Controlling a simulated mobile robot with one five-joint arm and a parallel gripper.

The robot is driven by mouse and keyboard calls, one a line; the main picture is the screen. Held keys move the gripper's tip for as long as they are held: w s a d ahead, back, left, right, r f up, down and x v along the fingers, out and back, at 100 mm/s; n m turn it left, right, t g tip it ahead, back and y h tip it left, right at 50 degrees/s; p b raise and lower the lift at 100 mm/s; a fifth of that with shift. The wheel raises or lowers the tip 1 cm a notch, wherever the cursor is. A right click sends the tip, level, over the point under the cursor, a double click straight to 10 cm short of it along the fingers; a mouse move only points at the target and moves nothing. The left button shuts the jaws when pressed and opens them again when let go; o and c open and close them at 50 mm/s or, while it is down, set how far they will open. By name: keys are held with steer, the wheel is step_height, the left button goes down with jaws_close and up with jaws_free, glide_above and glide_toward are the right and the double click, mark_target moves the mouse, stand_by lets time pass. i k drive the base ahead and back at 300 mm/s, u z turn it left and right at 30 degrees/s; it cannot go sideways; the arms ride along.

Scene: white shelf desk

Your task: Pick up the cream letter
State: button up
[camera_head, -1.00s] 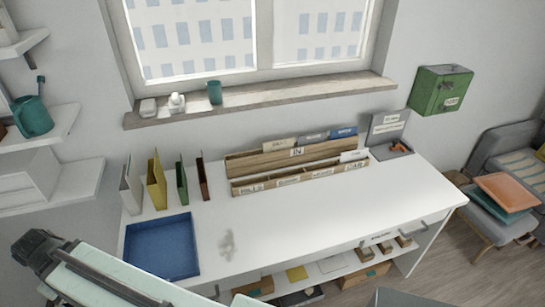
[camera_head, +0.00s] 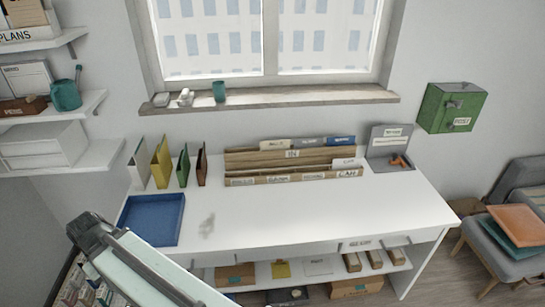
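No letter can be picked out with certainty as the cream one. A pale cream-white card or envelope (camera_head: 343,163) stands in the front right of the wooden sorter (camera_head: 240,164) on the white desk. A cream tab (camera_head: 273,144) shows in the sorter's back row, beside grey and blue ones. A pale flat sheet (camera_head: 318,266) lies on the shelf under the desktop. Part of my arm shows at the lower left, in front of the desk. My gripper is not visible.
A blue tray (camera_head: 153,222) sits on the desk's left, with several upright folders behind it. The desktop (camera_head: 300,213) is mostly clear, with a grey smudge. A green post box (camera_head: 452,107) hangs on the wall.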

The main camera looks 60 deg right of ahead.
mark_target(285, 144)
steer(key=z, duration=0.35)
steer(key=i, duration=0.95)
steer(key=u, duration=0.25)
